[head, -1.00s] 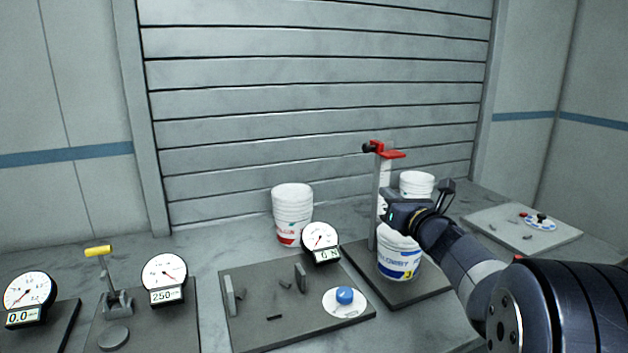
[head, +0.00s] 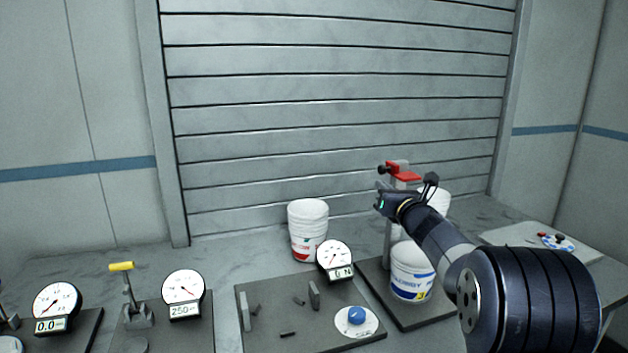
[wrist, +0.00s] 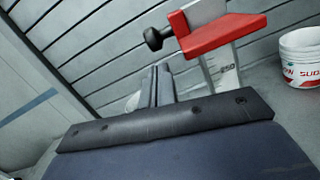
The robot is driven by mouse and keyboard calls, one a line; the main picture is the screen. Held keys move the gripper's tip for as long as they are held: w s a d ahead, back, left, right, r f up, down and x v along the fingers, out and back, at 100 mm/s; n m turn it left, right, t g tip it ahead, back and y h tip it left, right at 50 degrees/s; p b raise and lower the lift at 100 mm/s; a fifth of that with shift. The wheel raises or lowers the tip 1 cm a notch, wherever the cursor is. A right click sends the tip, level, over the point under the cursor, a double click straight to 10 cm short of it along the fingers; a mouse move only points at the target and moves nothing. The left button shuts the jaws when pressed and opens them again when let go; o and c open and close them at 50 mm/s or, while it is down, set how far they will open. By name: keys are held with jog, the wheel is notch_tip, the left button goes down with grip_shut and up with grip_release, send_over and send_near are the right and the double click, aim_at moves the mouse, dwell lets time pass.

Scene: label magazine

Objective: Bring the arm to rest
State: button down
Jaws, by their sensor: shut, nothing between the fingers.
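My gripper (head: 381,201) is at the front of my arm, in front of the grey post that carries a red bracket (head: 405,172). In the wrist view my gripper (wrist: 157,72) shows its two fingers together, with nothing between them. The red bracket (wrist: 228,34) with its black knob is close beyond the fingers, to the right. I cannot see any contact between the gripper and the post. A white bucket with a blue and yellow label (head: 411,272) stands on the dark base plate below my forearm.
A white bucket with a red label (head: 307,226) stands left of the post; another white bucket is partly hidden behind my arm. A plate with a gauge and blue knob (head: 356,315) lies in front. A yellow-handled lever (head: 122,267) and gauges are left. A pale panel (head: 515,238) is right.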

jog(key=shift+w+r+p, duration=0.15)
jog(key=shift+r+p, duration=0.2)
jog(key=shift+r, duration=0.25)
